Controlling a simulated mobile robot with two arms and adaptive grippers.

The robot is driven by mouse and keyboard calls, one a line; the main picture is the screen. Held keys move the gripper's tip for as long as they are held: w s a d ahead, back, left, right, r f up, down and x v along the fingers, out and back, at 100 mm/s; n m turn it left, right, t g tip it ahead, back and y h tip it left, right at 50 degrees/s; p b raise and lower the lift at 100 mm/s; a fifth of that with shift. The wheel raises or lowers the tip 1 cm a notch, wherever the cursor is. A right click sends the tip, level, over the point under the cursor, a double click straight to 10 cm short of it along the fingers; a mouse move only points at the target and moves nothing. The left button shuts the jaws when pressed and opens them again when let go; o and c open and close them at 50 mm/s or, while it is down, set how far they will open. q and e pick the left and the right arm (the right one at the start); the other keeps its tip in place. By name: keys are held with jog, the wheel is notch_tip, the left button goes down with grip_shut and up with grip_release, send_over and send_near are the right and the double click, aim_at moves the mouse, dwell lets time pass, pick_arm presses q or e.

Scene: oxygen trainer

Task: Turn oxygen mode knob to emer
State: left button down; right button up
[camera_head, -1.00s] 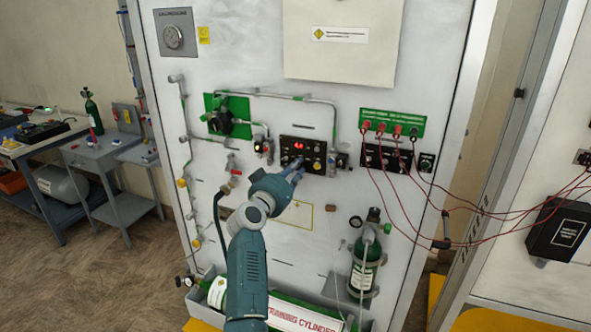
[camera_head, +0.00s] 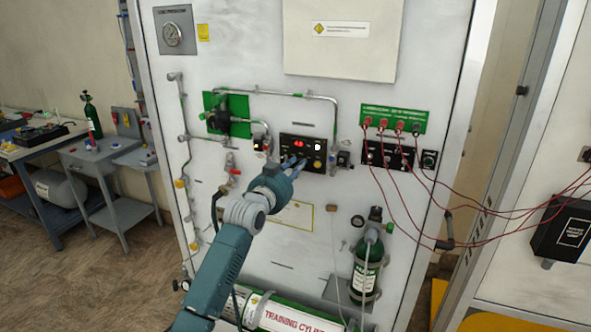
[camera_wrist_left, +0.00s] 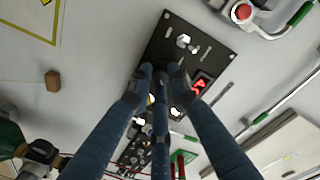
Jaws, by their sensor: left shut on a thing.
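The black oxygen control panel (camera_head: 318,143) with a lit red display (camera_head: 301,146) is on the white board, straight ahead. My left gripper (camera_head: 293,163) reaches up to the lower left part of this panel. In the left wrist view the blue fingers (camera_wrist_left: 160,72) come together at the panel face (camera_wrist_left: 213,45), shut on a small part there. That part, at the place of a knob, is mostly hidden by the fingertips, so its setting cannot be read. A light-coloured knob or switch (camera_wrist_left: 183,42) shows uncovered on the panel. My right gripper is not in view.
A green regulator plate (camera_head: 236,105) with pipes is left of the panel. Red leads hang from a green terminal strip (camera_head: 394,118) at the right. A green cylinder (camera_head: 365,272) stands below right. A brown block (camera_wrist_left: 53,81) is on the board.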

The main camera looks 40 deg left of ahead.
pick_arm(q)
jog(key=shift+r+m, duration=0.1)
jog(key=shift+m, duration=1.1)
jog(key=c, duration=1.6)
grip_release()
jog(key=shift+c, duration=0.2)
jog(key=shift+d, duration=0.1)
jog(key=v, duration=1.2)
